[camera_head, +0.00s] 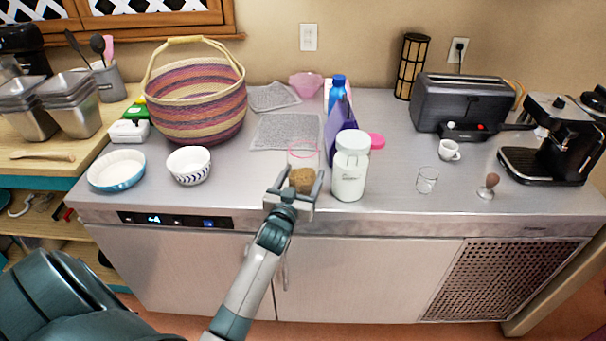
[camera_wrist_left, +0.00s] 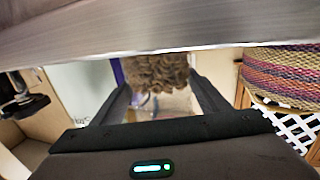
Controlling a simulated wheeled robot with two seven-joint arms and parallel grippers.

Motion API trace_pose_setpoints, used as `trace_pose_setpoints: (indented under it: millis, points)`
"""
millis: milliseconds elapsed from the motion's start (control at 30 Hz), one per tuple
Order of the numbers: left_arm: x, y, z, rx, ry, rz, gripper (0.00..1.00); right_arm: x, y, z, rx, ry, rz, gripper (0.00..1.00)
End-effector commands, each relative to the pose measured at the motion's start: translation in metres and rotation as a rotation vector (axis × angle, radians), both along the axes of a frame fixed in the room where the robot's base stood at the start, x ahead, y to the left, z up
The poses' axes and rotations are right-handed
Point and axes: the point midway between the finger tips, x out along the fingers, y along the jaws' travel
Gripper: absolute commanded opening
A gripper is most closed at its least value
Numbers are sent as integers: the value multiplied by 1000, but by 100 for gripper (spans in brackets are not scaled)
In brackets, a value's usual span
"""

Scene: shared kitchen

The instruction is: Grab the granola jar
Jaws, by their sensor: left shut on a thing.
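The granola jar (camera_head: 303,155) is a clear jar with a pinkish rim and brown granola in its lower part. It is upright at the front of the steel counter (camera_head: 240,190); I cannot tell whether its base touches the counter. My left gripper (camera_head: 302,178) is shut around the jar low down, with one finger on each side. In the left wrist view, which is upside down, the granola jar (camera_wrist_left: 158,72) sits between the two fingers. My right gripper is not in view.
A white lidded jar (camera_head: 349,172) stands close to the right, with a purple package (camera_head: 337,125) and blue bottle (camera_head: 337,92) behind. A patterned bowl (camera_head: 189,165) and woven basket (camera_head: 195,100) stand left. A small glass (camera_head: 427,180) and egg cup (camera_head: 488,187) stand right.

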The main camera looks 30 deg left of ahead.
Motion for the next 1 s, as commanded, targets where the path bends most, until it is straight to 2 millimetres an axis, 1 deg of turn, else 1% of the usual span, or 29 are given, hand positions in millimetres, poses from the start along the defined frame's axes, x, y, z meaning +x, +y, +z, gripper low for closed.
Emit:
trace_pose_setpoints:
  millis: [167, 267, 500, 600, 767, 1000]
  points:
    - [1, 1, 16, 3, -5, 0, 41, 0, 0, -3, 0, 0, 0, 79]
    - [1, 0, 31, 2, -7, -1, 41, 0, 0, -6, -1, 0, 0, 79]
    - [1, 0, 72, 3, -7, -2, 41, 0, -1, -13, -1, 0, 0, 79]
    - [1, 0, 85, 3, -5, -2, 41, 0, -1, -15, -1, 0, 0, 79]
    - [0, 0, 97, 2, -4, -1, 41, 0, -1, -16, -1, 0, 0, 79]
    - [0, 0, 99, 0, -1, -1, 41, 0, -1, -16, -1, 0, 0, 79]
